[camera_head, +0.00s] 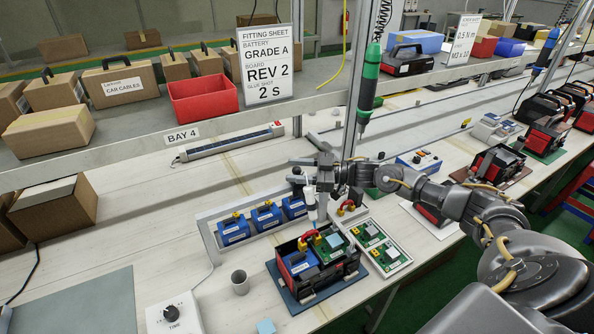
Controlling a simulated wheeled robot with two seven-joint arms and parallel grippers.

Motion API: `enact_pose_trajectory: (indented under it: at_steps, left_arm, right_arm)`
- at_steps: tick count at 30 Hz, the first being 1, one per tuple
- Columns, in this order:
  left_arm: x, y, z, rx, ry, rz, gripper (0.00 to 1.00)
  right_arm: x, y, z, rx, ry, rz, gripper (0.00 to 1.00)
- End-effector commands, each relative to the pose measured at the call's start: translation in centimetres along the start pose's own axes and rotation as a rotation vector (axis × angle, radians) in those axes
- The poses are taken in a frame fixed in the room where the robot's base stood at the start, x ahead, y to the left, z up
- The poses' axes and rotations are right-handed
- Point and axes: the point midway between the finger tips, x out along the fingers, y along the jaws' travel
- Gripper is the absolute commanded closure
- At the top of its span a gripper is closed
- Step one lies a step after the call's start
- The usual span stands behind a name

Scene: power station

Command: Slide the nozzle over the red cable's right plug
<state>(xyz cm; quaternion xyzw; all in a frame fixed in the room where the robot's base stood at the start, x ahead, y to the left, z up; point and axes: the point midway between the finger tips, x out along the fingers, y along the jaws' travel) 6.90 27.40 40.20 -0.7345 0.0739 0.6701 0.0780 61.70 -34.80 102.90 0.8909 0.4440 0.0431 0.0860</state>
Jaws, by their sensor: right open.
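A red cable (308,239) arches over the black open case (340,281), beside a green board (328,247) and a blue battery (299,262). Which end is its right plug is too small to make out. A slim white tool with a narrow lower end, perhaps the nozzle (311,200), stands upright above the case's back edge. My right gripper (301,172) is open, with its fingers pointing left around or beside the top of this tool; I cannot tell whether they touch. My left gripper is not in view.
Several blue batteries (267,217) stand in a row behind the case. A tray of boards (387,249) lies to its right, a second red cable (347,207) behind it. A grey cup (240,282) and timer box (174,314) stand left. A green screwdriver (369,84) hangs above.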

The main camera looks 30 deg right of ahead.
Motion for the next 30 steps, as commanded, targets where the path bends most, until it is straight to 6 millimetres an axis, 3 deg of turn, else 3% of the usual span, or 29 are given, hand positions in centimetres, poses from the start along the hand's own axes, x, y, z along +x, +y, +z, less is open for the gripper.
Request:
enact_pose_trajectory:
  at_steps: [18,30]
  left_arm:
    - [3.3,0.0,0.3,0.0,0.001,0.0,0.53]
    - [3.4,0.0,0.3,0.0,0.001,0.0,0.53]
  right_arm:
    - [-9.9,0.0,0.3,0.0,-0.003,0.002,0.55]
    - [-10.7,0.0,0.0,0.0,0.0,0.0,0.55]
